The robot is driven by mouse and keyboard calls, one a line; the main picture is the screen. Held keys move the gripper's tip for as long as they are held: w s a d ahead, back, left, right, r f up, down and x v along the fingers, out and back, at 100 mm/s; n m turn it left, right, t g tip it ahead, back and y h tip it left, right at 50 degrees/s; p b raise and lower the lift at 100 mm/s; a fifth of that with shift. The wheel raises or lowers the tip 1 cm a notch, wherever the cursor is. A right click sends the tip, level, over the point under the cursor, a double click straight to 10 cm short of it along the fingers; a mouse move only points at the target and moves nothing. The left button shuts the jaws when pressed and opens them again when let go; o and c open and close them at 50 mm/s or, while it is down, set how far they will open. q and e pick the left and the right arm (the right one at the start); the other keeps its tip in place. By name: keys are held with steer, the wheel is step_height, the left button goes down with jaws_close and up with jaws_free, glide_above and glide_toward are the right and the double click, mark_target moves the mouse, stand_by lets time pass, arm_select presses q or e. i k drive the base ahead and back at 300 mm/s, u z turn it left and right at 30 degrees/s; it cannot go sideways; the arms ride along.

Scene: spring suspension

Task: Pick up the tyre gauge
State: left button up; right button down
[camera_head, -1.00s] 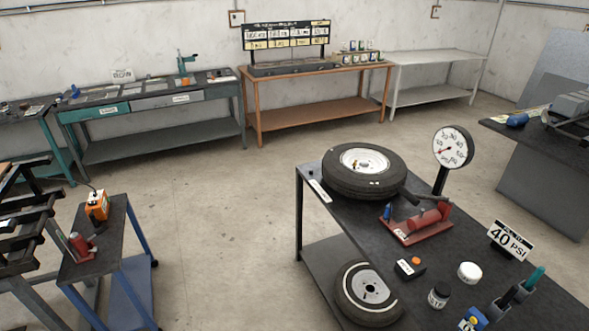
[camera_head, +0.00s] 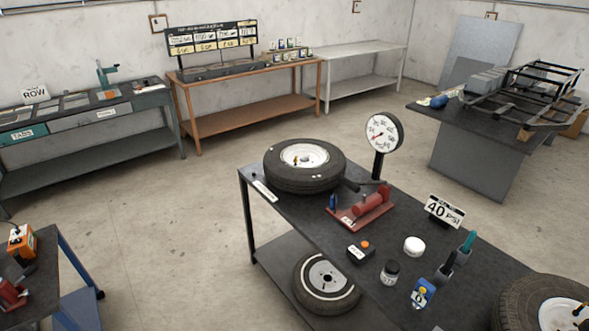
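Neither gripper shows in the head view. I cannot tell for certain which item is the tyre gauge. A large round white dial (camera_head: 383,132) with a red needle stands upright on a black post on the dark bench (camera_head: 290,225). A small black device with an orange knob (camera_head: 360,251) lies nearer the front edge. A blue and yellow item (camera_head: 423,293) stands near the front, with a small pale face. A red pump-like unit (camera_head: 366,203) sits in front of the dial post.
A tyre (camera_head: 304,165) lies on the bench, another (camera_head: 326,282) on its lower shelf, a third (camera_head: 545,305) at the lower right. A "40 PSI" sign (camera_head: 445,212), white jar (camera_head: 414,246) and dark jar (camera_head: 390,272) crowd the top. Floor to the left is open.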

mark_target(421, 301)
steer(key=u, duration=0.65)
steer(key=i, duration=1.2)
steer(key=z, duration=1.9)
